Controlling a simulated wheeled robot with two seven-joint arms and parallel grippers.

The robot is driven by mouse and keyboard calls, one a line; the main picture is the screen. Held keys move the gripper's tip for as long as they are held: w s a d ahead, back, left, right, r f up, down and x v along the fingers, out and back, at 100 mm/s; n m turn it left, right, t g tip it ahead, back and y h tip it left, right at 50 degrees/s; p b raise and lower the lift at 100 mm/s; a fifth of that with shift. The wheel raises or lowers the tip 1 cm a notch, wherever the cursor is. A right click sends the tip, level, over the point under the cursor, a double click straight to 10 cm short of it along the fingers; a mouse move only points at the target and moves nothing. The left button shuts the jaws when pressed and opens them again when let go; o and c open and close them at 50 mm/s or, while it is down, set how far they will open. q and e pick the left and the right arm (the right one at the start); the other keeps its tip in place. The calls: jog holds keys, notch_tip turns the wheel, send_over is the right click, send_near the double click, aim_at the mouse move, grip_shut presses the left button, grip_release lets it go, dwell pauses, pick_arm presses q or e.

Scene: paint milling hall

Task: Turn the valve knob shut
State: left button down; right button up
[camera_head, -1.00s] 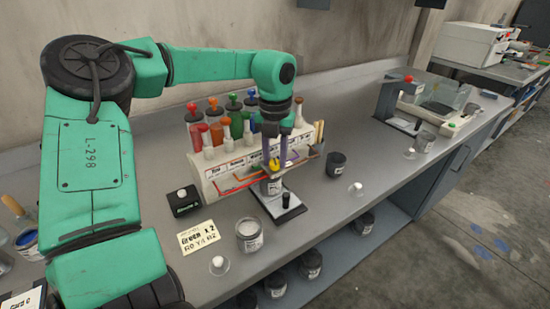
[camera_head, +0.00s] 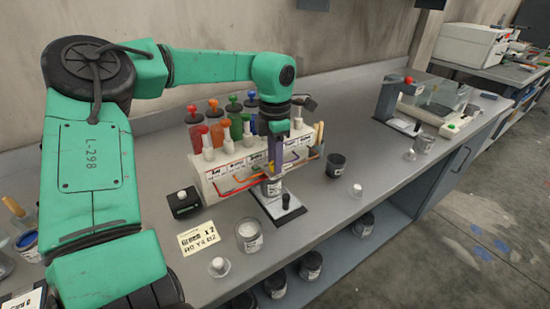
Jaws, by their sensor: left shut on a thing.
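My left gripper (camera_head: 274,160) points straight down in front of the paint dispenser rack (camera_head: 208,187). It is shut on the yellow valve knob (camera_head: 271,168), which is mostly hidden behind the fingers. The fingers now show nearly one in front of the other. A small grey cup (camera_head: 272,188) stands under the knob on a pale plate with a black post (camera_head: 286,201). Several bottles with red, orange, green and blue tops stand at the back of the rack. My right gripper is not in view.
A dark cup (camera_head: 335,165) stands right of the rack. A labelled jar (camera_head: 249,236), a paper card (camera_head: 199,238) and a black box with a white button (camera_head: 184,202) are in front and left.

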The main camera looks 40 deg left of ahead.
pick_arm(q)
jog(key=shift+w+r+m, duration=0.1)
jog(key=shift+m, duration=1.2)
jog(key=c, duration=0.5)
grip_release()
notch_tip(320, 180, up, 14)
jog(key=shift+r, duration=0.25)
